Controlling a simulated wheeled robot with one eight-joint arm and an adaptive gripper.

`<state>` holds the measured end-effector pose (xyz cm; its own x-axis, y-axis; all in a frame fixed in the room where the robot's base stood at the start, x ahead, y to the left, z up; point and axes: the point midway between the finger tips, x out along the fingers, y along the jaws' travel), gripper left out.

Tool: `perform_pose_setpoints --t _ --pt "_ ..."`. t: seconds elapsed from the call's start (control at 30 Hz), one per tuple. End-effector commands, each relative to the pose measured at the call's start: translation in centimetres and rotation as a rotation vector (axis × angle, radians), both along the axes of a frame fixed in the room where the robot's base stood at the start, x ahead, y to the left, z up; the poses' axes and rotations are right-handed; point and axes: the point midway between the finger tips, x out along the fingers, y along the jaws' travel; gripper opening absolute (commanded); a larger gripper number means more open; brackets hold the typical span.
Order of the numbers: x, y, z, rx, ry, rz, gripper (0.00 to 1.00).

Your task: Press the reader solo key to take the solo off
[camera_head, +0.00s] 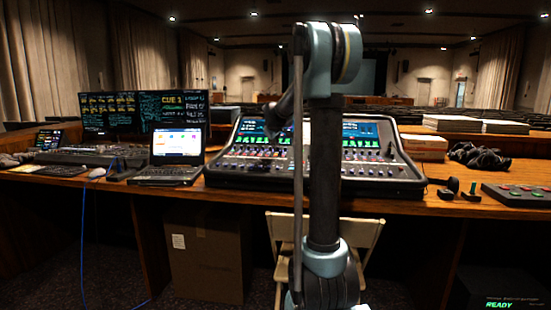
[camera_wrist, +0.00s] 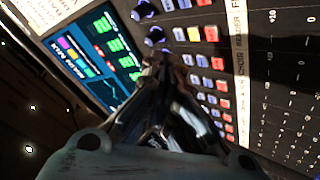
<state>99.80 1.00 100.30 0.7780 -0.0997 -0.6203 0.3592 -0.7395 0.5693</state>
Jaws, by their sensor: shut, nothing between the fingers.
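The mixing desk (camera_head: 225,180) stands on the wooden table, with lit screens along its back and rows of keys and knobs. In the wrist view its panel shows close up, with dark blue knobs and rows of blue, yellow and red keys (camera_wrist: 211,33). A pale label strip (camera_wrist: 240,50) with channel names runs beside the keys; its text is too small and turned to read surely. I cannot tell which key is the reader solo key. My gripper (camera_wrist: 158,62) is shut and empty, its tips over the key area near the knobs; contact cannot be told. The fingers hide part of the panel.
A laptop (camera_head: 178,148) and two monitors (camera_head: 145,110) stand left of the desk. A folding chair (camera_head: 372,232) and a cardboard box (camera_head: 208,255) are below the table.

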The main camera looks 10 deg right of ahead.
Motion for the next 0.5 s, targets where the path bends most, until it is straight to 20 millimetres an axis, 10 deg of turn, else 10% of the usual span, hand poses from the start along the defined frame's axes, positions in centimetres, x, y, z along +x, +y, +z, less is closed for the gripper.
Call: perform_pose_setpoints --t 0.5 --pt "0.3 -0.1 -2.7 0.000 0.000 0.000 0.00"
